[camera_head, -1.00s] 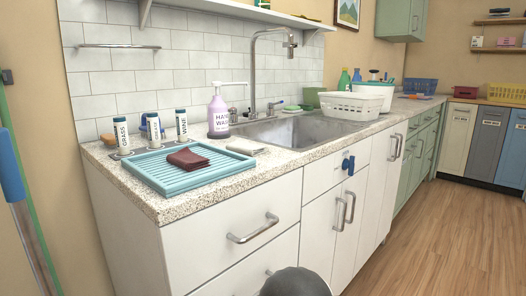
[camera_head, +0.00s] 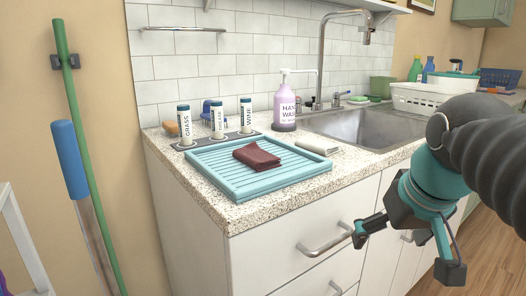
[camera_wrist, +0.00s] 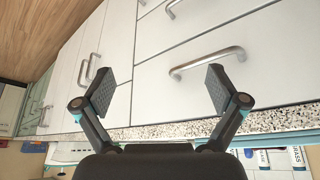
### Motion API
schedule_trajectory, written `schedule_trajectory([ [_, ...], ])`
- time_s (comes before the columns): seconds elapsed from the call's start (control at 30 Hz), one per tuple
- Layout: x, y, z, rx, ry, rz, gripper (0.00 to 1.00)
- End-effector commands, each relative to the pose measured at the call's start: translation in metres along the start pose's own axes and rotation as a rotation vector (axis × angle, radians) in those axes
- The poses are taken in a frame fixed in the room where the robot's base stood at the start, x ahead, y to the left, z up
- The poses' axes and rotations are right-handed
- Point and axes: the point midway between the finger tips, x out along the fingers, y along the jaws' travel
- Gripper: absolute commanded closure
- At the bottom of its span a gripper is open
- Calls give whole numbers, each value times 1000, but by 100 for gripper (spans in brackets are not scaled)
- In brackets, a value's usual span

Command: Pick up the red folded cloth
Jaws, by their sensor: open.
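The red folded cloth (camera_head: 257,156) is dark red and lies flat on the blue ribbed draining tray (camera_head: 215,160) at the left end of the counter. My gripper (camera_head: 405,250) is open and empty, in front of the white drawers and to the right of and below the cloth. In the wrist view my gripper (camera_wrist: 160,92) shows two spread fingers facing the drawer fronts. The cloth is not visible in the wrist view.
Several labelled bottles (camera_head: 217,120) stand behind the tray. A drawer handle (camera_head: 325,240) sticks out below the speckled counter (camera_head: 243,214). A green pole (camera_head: 78,150) leans at left.

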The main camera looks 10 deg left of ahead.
Motion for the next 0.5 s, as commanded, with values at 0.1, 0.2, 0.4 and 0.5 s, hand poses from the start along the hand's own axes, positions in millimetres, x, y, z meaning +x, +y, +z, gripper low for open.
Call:
schedule_trajectory([
  [0.1,-30,-21,-54,-82,-11,-41,4],
  [0.2,-51,-41,-92,-151,-21,-75,4],
  [0.4,-87,-87,-156,-297,-38,-142,4],
  [0.5,-102,-112,-180,-372,-47,-175,4],
])
